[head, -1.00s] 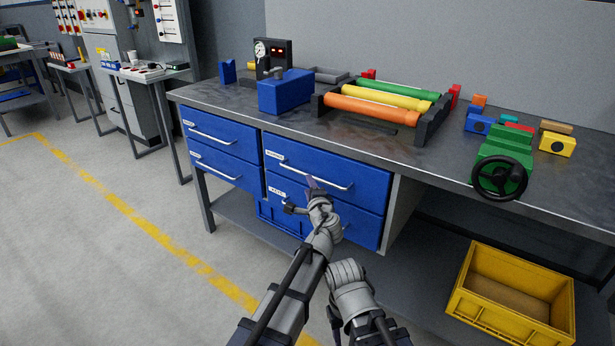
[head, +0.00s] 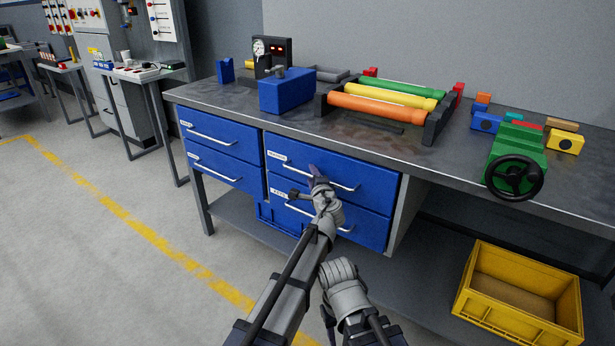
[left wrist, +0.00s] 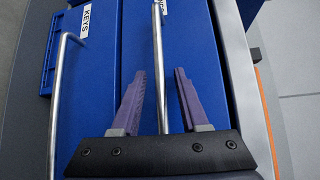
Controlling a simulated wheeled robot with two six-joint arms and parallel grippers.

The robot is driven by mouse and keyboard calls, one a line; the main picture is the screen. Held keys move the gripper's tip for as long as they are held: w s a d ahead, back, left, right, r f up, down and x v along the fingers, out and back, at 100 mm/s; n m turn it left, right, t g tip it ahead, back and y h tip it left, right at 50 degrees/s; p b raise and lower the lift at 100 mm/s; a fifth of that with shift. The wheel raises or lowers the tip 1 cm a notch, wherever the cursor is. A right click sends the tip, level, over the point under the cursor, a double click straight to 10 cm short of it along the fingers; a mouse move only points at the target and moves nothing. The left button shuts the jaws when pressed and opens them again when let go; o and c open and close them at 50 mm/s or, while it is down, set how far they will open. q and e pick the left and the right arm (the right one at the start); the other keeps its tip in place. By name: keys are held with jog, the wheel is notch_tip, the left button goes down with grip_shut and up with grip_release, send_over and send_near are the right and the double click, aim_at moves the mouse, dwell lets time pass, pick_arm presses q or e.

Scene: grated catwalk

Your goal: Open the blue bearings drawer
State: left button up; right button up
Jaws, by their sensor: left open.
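The upper right blue drawer (head: 375,181) of the bench looks shut, with a silver bar handle (head: 345,187) and a white label too small to read. In the left wrist view its label is cut off, so I cannot confirm it says bearings. My left gripper (head: 304,182) is in front of this drawer. In the left wrist view its two purple fingers (left wrist: 160,78) are open, one on each side of the bar handle (left wrist: 158,50), not closed on it. The drawer below, labelled KEYS (left wrist: 85,20), is also shut.
Two more blue drawers (head: 222,147) are on the left. The bench top (head: 290,120) holds a blue vise-like block (head: 287,92), coloured rollers (head: 375,107) and a green handwheel unit (head: 517,160). A yellow crate (head: 515,300) is at lower right. The floor left of the bench is clear.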

pick_arm(q)
grip_shut()
dwell(0.3)
jog(key=shift+s, duration=0.1)
dwell(1.0)
